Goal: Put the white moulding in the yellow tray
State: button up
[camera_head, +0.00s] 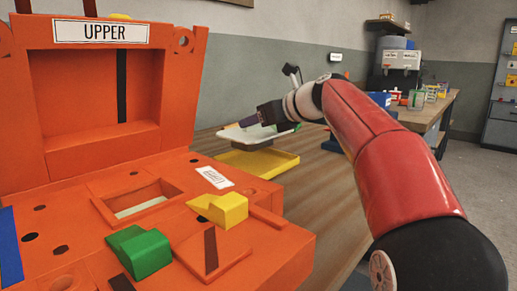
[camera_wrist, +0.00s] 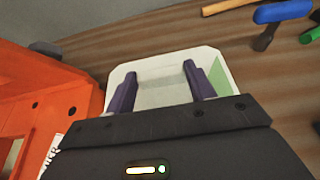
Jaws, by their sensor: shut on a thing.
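The white moulding (camera_head: 253,134) is a shallow, pale piece with rounded corners, held above the wooden bench. In the wrist view the moulding (camera_wrist: 160,97) lies between and beyond the two dark purple fingers, with a green patch along its right side. My gripper (camera_head: 249,121) is shut on the moulding; its fingers also show in the wrist view (camera_wrist: 160,72). The yellow tray (camera_head: 285,162) lies on the bench, just below the moulding in the head view, with a gap showing between them. The tray cannot be seen in the wrist view.
A large orange mould marked UPPER (camera_head: 100,150) stands at the left, bearing a green block (camera_head: 142,252) and a yellow block (camera_head: 220,208). The wrist view shows a blue-headed tool (camera_wrist: 283,12) at the upper right. Bare bench (camera_head: 300,215) lies in front of the tray.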

aim_at(259, 137)
jog(key=shift+f+b, duration=0.8)
jog(key=shift+f, duration=1.55)
jog(key=o, duration=1.2)
jog(key=v, duration=1.2)
jog(key=shift+p, duration=0.35)
jog(key=shift+d, duration=0.1)
